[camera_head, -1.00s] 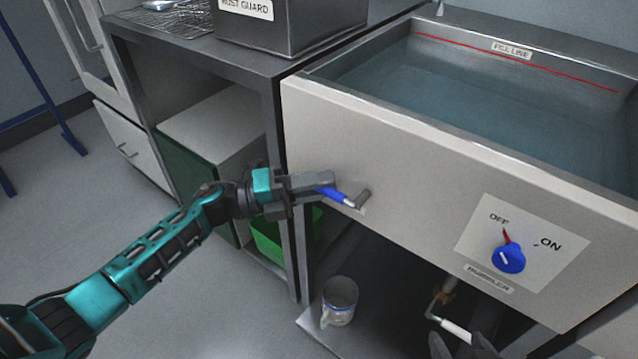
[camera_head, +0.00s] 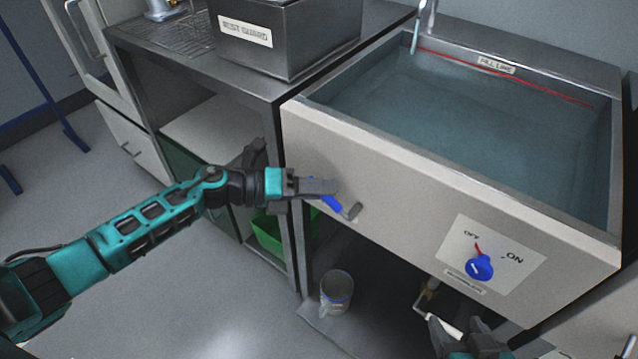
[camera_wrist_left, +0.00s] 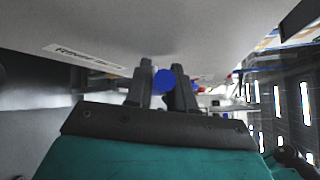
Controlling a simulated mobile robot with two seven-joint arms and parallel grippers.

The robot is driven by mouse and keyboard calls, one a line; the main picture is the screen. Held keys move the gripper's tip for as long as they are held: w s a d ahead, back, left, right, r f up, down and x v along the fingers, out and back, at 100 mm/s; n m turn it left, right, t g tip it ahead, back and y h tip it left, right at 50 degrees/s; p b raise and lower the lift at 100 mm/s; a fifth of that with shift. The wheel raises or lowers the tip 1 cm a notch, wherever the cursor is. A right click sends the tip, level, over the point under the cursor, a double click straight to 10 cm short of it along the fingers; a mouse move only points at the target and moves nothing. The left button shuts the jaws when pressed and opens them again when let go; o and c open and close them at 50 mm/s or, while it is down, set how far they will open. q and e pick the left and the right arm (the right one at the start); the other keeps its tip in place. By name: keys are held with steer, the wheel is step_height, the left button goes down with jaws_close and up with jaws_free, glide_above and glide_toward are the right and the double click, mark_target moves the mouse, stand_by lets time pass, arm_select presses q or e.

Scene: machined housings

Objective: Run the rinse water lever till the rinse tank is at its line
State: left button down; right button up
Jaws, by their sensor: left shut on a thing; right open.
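The rinse tank (camera_head: 420,160) is a steel basin behind a white front panel. Its water (camera_head: 470,120) stands close to the red line (camera_head: 510,77) on the back wall; I cannot tell whether it touches. A pale stream (camera_head: 415,42) comes down from the spout (camera_head: 427,12) at the back left corner. My left gripper (camera_head: 325,188) is shut on the blue lever (camera_head: 332,203) on the panel's left side. In the left wrist view the lever's blue end (camera_wrist_left: 165,81) shows between the fingers (camera_wrist_left: 160,88). My right gripper (camera_head: 468,338) is open at the lower edge, below the panel.
A blue knob (camera_head: 479,267) on the panel has OFF and ON marks, its red pointer toward OFF. A steel box labelled RUST GUARD (camera_head: 285,35) stands on the bench left.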

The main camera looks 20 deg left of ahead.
arm_select(q)
steer(key=c, duration=1.1)
jaws_free()
steer(key=shift+o, duration=0.2)
steer(key=v, duration=1.3)
